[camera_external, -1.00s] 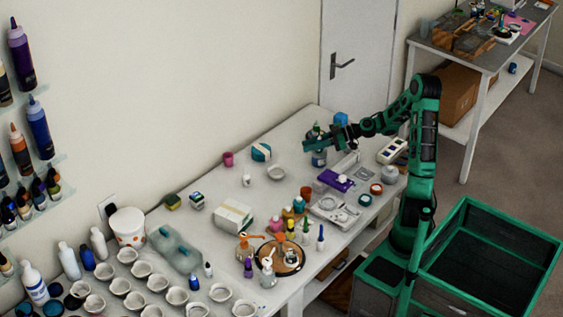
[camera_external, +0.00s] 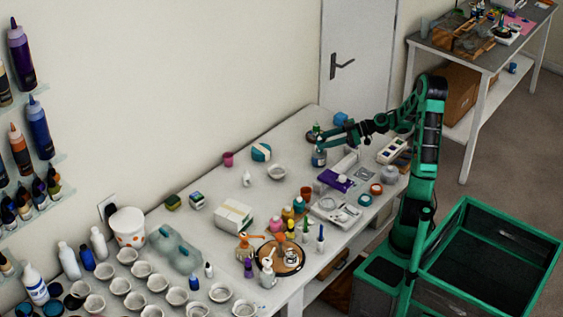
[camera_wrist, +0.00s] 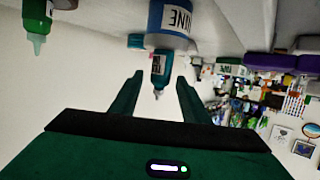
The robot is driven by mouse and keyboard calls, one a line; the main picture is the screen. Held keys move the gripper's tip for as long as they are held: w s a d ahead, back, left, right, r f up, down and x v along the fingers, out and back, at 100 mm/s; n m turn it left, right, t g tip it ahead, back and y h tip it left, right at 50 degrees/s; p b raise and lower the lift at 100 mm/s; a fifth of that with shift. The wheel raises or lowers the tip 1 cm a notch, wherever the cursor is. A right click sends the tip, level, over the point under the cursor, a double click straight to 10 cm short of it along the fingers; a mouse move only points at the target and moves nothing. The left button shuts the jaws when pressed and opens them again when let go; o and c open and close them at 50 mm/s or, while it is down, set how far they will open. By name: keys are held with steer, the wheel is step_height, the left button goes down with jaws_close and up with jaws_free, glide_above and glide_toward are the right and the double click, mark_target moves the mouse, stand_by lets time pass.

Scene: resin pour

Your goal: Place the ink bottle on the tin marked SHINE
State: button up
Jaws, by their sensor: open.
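The ink bottle (camera_wrist: 160,69), teal with a dark label and a pale pointed tip, shows upside down in the tilted wrist view. Its base meets the top of the blue tin (camera_wrist: 171,17), whose white label shows the letters INE, so it appears to stand upright on the tin. In the external view the bottle (camera_external: 319,146) and the tin (camera_external: 319,159) show as one small stack near the far end of the table. My gripper (camera_wrist: 159,75) is open, its fingers apart on either side of the bottle with gaps. It also shows in the external view (camera_external: 327,135).
A green dropper bottle (camera_wrist: 36,24) stands off to one side of the tin. A blue object (camera_external: 341,118) stands behind it. The table left of the tin is fairly clear.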

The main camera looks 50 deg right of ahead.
steer(key=v, duration=0.6)
steer(key=shift+a, duration=0.1)
stand_by(0.3)
steer(key=s+m+g+h, duration=0.1)
steer(key=s+m+h, duration=0.1)
steer(key=m, duration=0.1)
steer(key=s+m+g+h, duration=0.2)
steer(key=m+h, duration=0.1)
steer(key=s+a+f+m+g+h, duration=0.1)
steer(key=s+m+h, duration=0.1)
steer(key=m+h, duration=0.1)
steer(key=shift+s+a+g, duration=0.1)
steer(key=shift+s+g, duration=0.2)
steer(key=shift+s, duration=0.05)
steer(key=s+f+m+g, duration=0.1)
steer(key=s+m+g, duration=0.1)
steer(key=s, duration=0.5)
steer(key=s+f+m+g+h, duration=0.1)
steer(key=s+m+g, duration=0.1)
steer(key=s, duration=0.6)
steer(key=s+f+m+g+h, duration=0.1)
steer(key=s+f+m+g, duration=0.1)
steer(key=s, duration=0.6)
steer(key=shift+s+d, duration=0.1)
steer(key=shift+d, duration=0.2)
